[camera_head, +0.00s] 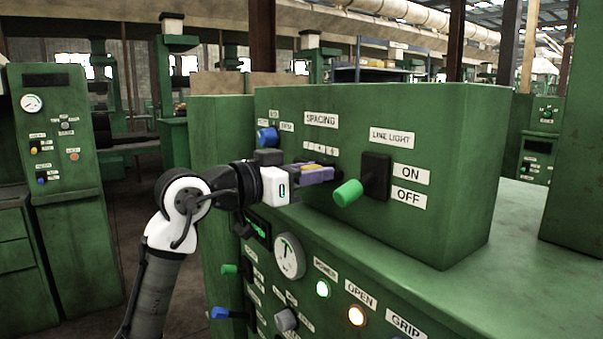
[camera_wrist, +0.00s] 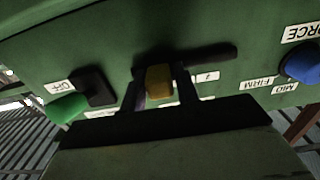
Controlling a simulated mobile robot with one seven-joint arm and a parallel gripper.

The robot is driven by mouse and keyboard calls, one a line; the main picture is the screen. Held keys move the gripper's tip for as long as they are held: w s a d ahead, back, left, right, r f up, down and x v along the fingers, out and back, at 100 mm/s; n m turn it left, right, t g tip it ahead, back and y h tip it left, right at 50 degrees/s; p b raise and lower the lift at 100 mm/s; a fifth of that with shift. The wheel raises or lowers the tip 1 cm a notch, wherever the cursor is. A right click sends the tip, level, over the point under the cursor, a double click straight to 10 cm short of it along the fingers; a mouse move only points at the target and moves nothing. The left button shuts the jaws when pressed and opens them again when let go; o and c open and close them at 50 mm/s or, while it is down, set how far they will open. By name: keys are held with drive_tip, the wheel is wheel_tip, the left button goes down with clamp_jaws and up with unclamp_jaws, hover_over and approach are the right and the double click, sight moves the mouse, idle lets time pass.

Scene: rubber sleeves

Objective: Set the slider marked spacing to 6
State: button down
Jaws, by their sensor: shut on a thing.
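The SPACING label (camera_head: 321,120) is on the green control box, with a row of small scale marks (camera_head: 320,148) below it, too small to read surely. My gripper (camera_head: 322,172) is at the slider under these marks and hides most of its slot in the head view. In the wrist view the yellow slider knob (camera_wrist: 159,80) sits between the fingertips of my gripper (camera_wrist: 160,92), which is shut on it. The dark slot (camera_wrist: 212,55) runs mostly to the right of the knob there, with a short part to its left. The fingers cover some scale marks.
Right of the slider is the LINE LIGHT lever with a green handle (camera_head: 348,192), close to my fingers. A blue knob (camera_head: 268,137) is on the left. A gauge (camera_head: 289,256) and lit buttons (camera_head: 356,315) are on the panel below.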

drive_tip(key=shift+s+d, duration=0.3)
drive_tip(key=shift+s, duration=0.1)
drive_tip(key=c, duration=1.2)
unclamp_jaws()
drive_tip(key=shift+s, duration=0.15)
drive_tip(key=shift+a, duration=0.25)
drive_tip(key=b+v, duration=0.2)
drive_tip(key=v, duration=1.1)
drive_tip(key=shift+s, duration=0.15)
